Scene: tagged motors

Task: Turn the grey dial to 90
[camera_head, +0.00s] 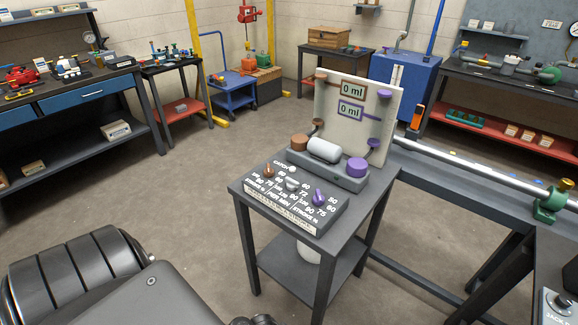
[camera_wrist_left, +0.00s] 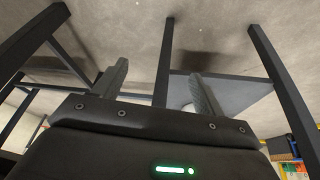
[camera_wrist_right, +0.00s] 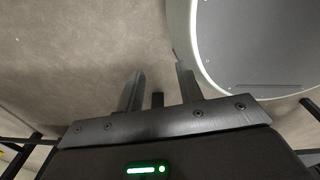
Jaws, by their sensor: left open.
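The grey dial (camera_head: 292,184) is the middle of three knobs on the sloped dark panel (camera_head: 245,181) of a small pump station. A brown dial (camera_head: 268,171) is to its left and a purple dial (camera_head: 318,196) to its right. White numbers surround the knobs, but the grey pointer's exact setting is too small to tell. My left gripper (camera_wrist_left: 160,72) is open and empty in the left wrist view, with table legs beyond it. My right gripper (camera_wrist_right: 160,70) has its fingers apart and empty, pointing toward the floor. Both grippers appear away from the dials.
The station stands on a grey table (camera_head: 349,205) with a lower shelf. A backboard (camera_head: 385,105) carries two "0 ml" displays. A steel rail (camera_head: 465,165) runs along a bench to the right. Floor left of the table is clear.

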